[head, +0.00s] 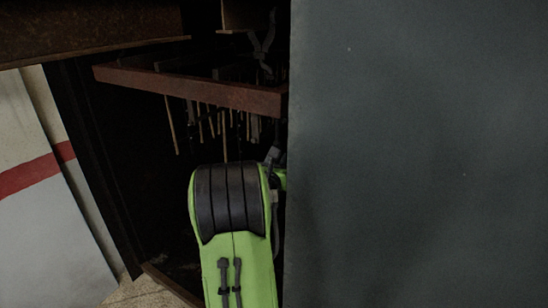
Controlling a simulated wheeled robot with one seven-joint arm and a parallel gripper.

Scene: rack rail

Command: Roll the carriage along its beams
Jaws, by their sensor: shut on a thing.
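A rusty red-brown beam (195,88) runs across the dark opening in the head view, sloping down to the right until the grey panel cuts it off. Several thin rods (205,122) hang below and behind it in shadow. I cannot tell which part is the carriage or where it meets its beams. My green and black arm reaches up into the opening below the beam's right end. My gripper is hidden beyond the arm and the panel, so its hold does not show.
A large dark grey panel (420,150) fills the right half, close to my arm. A rusty upper beam (90,32) crosses the top left. A dark upright post (95,165) bounds the opening on the left. A pale wall with a red stripe (30,176) stands beyond it.

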